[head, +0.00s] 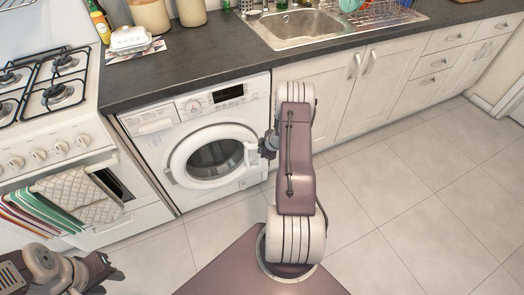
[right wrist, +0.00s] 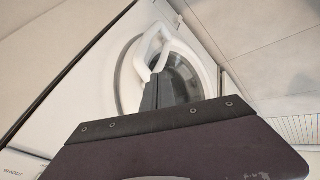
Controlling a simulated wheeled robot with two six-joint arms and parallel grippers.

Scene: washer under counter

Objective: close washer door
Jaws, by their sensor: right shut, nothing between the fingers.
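The white washer (head: 165,140) stands under the counter, with a round door (head: 180,165) of white rim and dark glass. The door lies close to the washer's front; I cannot tell whether it is fully shut. Its white handle (head: 250,155) is on the right side. My right gripper (head: 266,146) is beside the handle, shut and empty. In the right wrist view, its fingers (right wrist: 165,92) are in front of the door glass, close to the looped handle (right wrist: 150,45); contact is unclear. My left gripper (head: 100,272) is at the lower left, away from the washer; its finger gap is unclear.
A stove (head: 60,135) with towels (head: 85,195) on its front rail stands left of the washer. Cabinets (head: 395,85) run to the right under the dark counter (head: 200,68) with a sink (head: 295,28). The tiled floor (head: 420,200) is clear.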

